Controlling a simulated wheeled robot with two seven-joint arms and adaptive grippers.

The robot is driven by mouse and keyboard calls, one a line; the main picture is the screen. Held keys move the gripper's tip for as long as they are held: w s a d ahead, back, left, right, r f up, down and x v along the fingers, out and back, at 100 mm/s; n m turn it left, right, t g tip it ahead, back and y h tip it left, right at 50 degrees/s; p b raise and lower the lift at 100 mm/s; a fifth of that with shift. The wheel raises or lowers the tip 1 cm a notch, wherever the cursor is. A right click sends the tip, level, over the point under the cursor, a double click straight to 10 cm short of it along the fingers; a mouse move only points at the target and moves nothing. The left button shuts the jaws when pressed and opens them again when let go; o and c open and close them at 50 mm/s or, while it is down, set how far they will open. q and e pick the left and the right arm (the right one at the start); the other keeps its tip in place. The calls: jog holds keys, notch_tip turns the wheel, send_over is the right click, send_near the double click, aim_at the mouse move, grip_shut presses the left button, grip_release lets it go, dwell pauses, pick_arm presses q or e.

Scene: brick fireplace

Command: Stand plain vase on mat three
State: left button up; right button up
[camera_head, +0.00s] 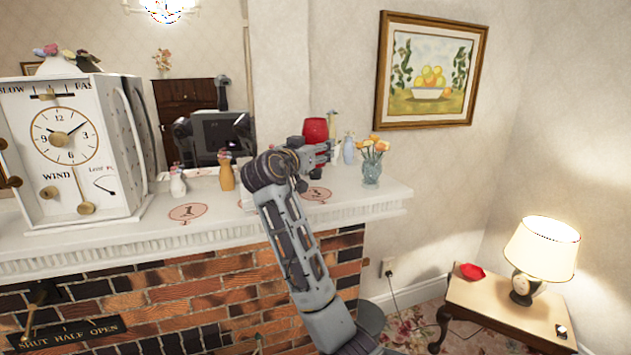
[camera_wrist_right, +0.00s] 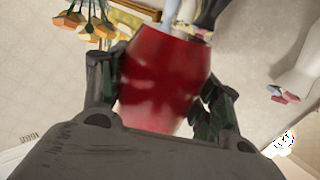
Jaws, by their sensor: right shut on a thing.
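A plain red vase (camera_head: 315,130) is in my right gripper (camera_head: 318,153), above the white mantel (camera_head: 150,235). The fingers of my right gripper (camera_wrist_right: 160,95) are on both sides of the red vase (camera_wrist_right: 160,75) in the right wrist view. A round mat (camera_head: 188,212) lies on the mantel right of the clock. Another round mat (camera_head: 317,194) lies below and near the held vase, partly behind my arm. I cannot surely read either mat's number. Part of the mantel is hidden by my right arm. My left gripper is not in view.
A white vase (camera_head: 178,183), an orange vase (camera_head: 227,173), a pale blue vase (camera_head: 349,149) and a glass vase of flowers (camera_head: 371,172) stand on the mantel. A large white clock (camera_head: 65,145) fills its left. A mirror is behind.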

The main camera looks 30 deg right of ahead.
jog(key=shift+f, duration=2.25)
jog(key=shift+f+p, duration=0.15)
jog(key=shift+p, duration=0.15)
jog(key=shift+f, duration=1.7)
jog(key=shift+f, duration=0.15)
jog(key=o, duration=1.3)
